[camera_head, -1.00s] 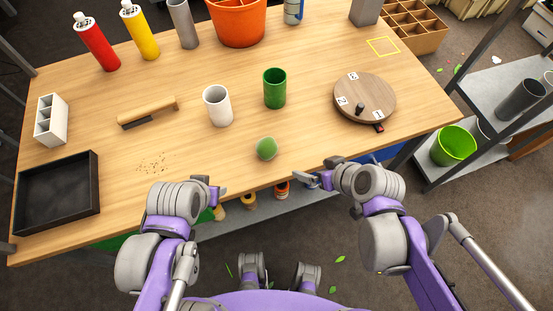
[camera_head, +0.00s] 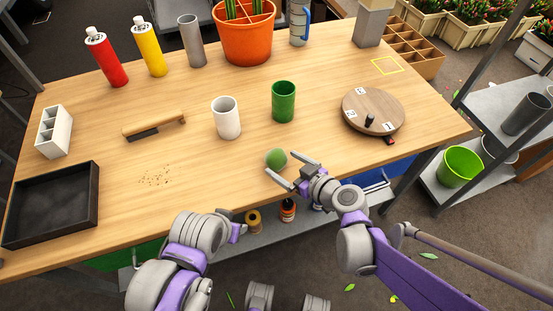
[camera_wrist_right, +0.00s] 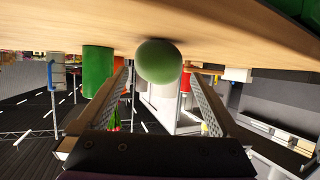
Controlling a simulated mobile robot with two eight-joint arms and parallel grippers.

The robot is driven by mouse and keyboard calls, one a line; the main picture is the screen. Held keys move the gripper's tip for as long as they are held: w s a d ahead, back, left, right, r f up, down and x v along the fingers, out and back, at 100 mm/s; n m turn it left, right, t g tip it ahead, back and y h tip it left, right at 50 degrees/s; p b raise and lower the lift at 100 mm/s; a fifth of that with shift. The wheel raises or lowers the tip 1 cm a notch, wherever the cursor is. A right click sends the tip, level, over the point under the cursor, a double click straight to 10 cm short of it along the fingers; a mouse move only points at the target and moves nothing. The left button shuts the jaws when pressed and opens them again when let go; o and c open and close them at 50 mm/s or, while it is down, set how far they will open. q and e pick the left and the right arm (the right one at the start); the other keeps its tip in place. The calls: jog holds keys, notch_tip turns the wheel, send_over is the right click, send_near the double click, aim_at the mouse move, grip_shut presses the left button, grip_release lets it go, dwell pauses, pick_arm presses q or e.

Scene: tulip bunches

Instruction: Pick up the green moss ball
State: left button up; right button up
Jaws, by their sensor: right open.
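The green moss ball (camera_head: 276,158) rests on the wooden table (camera_head: 180,220) near its front edge. It also shows in the wrist view (camera_wrist_right: 158,61), large and close, level with the gap between the fingertips. My right gripper (camera_head: 281,163) is open, its two fingers pointing at the ball from the front right, one tip on each side. The wrist view shows both fingers (camera_wrist_right: 157,72) spread with nothing clamped. I cannot tell whether either finger touches the ball. My left gripper (camera_head: 240,230) is at the table's front edge, mostly hidden behind its wrist.
A green cup (camera_head: 283,102) and a white cup (camera_head: 227,118) stand behind the ball. A round wooden turntable (camera_head: 373,111) lies to the right. A brush (camera_head: 154,126) and a black tray (camera_head: 50,205) are at the left. The table around the ball is clear.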

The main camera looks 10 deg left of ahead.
aim_at(283, 163)
jog(key=x, duration=0.4)
jog(key=shift+w+a+f, duration=0.15)
jog(key=shift+w+f, duration=0.15)
jog(key=shift+w, duration=0.05)
jog(key=c, duration=1.2)
